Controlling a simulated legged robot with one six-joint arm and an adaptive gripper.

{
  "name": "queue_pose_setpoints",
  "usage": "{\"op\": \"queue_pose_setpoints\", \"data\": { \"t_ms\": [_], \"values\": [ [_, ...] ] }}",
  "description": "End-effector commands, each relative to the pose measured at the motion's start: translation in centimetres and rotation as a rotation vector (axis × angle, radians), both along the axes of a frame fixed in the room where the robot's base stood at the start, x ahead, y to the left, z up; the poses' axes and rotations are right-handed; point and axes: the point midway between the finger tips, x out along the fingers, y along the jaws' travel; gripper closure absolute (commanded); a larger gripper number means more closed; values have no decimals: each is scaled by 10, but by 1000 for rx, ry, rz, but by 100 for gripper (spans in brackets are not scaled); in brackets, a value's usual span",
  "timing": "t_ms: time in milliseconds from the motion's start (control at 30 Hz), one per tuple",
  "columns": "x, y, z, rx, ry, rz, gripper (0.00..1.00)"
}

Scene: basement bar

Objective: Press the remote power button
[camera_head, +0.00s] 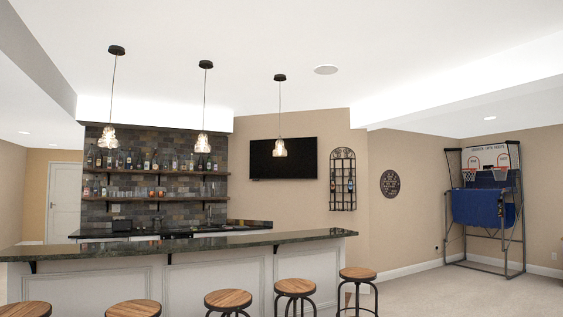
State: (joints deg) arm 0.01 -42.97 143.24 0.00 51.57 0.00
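I do not see a remote in this view. A black wall-mounted television (297,158) with a dark screen hangs on the beige wall behind the bar. The long bar counter (180,246) has a dark stone top and pale panelled sides. Its far work surface is partly hidden behind the raised front top. My gripper is not in view.
Several round wooden stools (228,300) stand along the front of the bar. Bottle shelves (140,197) line the stone back wall. A blue basketball arcade frame (484,207) stands at the right. Open carpet (450,293) lies right of the bar.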

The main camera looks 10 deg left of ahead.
Motion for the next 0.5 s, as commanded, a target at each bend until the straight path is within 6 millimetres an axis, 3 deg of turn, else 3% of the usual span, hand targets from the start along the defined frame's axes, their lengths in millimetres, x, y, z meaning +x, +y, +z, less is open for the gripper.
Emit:
{"op": "queue_pose_setpoints", "data": {
  "t_ms": [167,267,400,500],
  "values": [
    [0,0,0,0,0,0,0],
    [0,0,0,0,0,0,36],
    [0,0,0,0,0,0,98],
    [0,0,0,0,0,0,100]
  ]
}}
